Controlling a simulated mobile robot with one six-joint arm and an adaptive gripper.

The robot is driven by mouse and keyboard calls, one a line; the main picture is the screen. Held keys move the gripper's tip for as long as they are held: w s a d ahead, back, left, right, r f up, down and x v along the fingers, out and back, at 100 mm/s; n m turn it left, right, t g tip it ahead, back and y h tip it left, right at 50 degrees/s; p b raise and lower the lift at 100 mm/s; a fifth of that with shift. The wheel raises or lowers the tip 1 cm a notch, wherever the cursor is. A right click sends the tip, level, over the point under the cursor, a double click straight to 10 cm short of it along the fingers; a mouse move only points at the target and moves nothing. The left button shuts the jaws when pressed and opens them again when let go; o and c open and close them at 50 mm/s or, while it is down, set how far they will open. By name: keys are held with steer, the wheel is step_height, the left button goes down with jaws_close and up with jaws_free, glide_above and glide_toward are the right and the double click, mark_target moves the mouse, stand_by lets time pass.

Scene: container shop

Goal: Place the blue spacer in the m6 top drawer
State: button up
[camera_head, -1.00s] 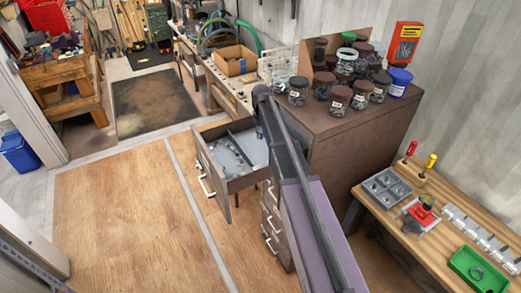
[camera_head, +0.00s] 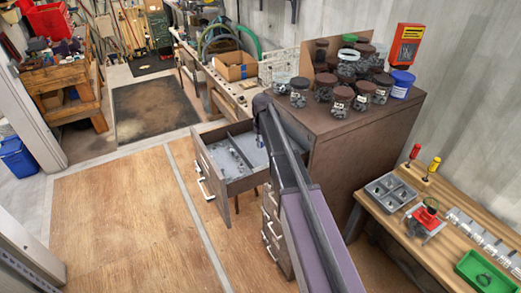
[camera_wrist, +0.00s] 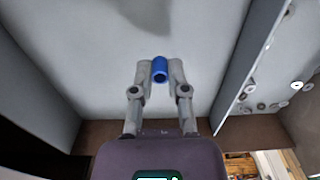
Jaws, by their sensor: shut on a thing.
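The blue spacer (camera_wrist: 160,69) is a short tube held between the fingertips of my gripper (camera_wrist: 160,77) in the wrist view. My gripper is shut on it, with the spacer's open end towards the camera. Below is the pale floor of a drawer compartment (camera_wrist: 92,65), left of a divider (camera_wrist: 250,62). In the head view, the open top drawer (camera_head: 246,184) sticks out from the brown cabinet (camera_head: 345,150). My arm reaches over its right part and hides the gripper and spacer there. I cannot read an m6 label.
Small metal washers and nuts (camera_wrist: 262,106) lie right of the divider. A workbench (camera_head: 425,235) with a grey tray (camera_head: 390,191) stands at right. The wooden floor (camera_head: 120,225) at left is clear.

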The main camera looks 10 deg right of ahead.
mark_target(262, 152)
steer(key=shift+f+b, duration=1)
steer(key=shift+f, duration=0.3)
steer(key=shift+f, duration=0.15)
steer(key=o, duration=0.6)
steer(key=shift+o, duration=0.2)
step_height(262, 152, up, 8)
steer(key=p, duration=0.7)
steer(key=shift+p, duration=0.3)
